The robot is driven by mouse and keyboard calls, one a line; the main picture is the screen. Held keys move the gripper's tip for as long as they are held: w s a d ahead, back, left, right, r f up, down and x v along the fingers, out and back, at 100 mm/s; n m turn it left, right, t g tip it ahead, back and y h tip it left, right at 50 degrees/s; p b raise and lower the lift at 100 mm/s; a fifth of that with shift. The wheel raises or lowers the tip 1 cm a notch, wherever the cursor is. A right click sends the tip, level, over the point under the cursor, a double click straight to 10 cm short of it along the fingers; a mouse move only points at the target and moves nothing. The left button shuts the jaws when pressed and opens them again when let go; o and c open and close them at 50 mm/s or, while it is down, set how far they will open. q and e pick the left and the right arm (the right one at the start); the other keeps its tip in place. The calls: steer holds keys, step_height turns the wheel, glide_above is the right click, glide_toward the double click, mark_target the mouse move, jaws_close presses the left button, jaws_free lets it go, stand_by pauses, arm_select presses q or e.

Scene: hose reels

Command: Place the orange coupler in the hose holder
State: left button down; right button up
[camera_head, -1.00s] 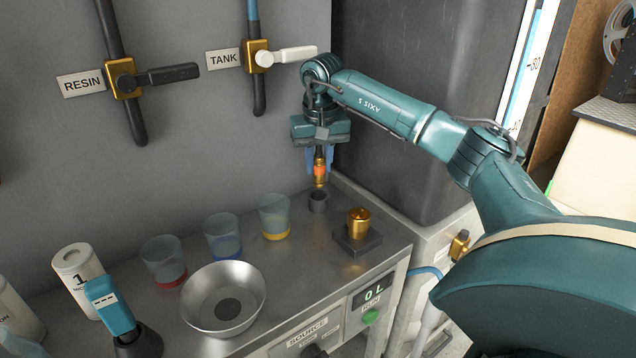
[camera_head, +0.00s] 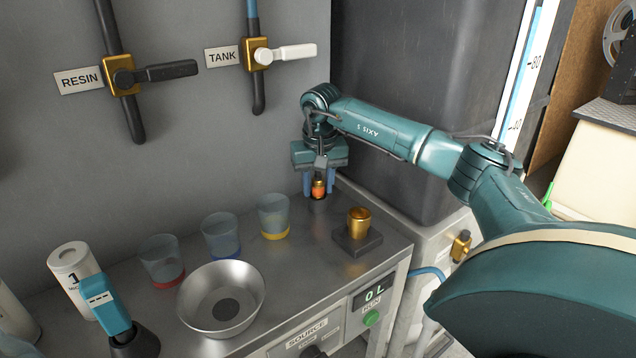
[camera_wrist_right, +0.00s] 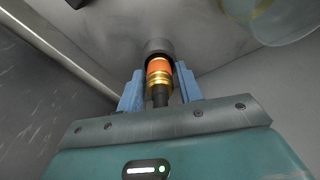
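The orange coupler (camera_head: 318,188), an orange band with brass ends, stands upright with its lower end in the small dark hose holder (camera_head: 317,205) at the back right of the steel bench. In the right wrist view the coupler (camera_wrist_right: 159,68) meets the holder's grey rim (camera_wrist_right: 158,46). My right gripper (camera_head: 318,191) points down over it, its blue fingers on either side of the coupler and apart from it. The right wrist view also shows narrow gaps beside the coupler between the fingers (camera_wrist_right: 160,88). My left gripper is not in view.
Beakers with yellow (camera_head: 273,216), blue (camera_head: 221,236) and red (camera_head: 162,260) bases stand left. A metal bowl (camera_head: 250,303) is in front. A dark tank (camera_head: 410,100) rises behind my arm.

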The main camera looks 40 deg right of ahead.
mark_target(320, 181)
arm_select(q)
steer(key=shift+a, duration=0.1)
arm_select(e)
steer(key=shift+o, duration=1)
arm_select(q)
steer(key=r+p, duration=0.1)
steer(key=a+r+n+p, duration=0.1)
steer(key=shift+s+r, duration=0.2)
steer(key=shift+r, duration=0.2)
arm_select(e)
step_height(320, 181, up, 12)
steer(key=s, duration=0.1)
steer(key=shift+a, duration=0.35)
steer(key=shift+s, duration=0.1)
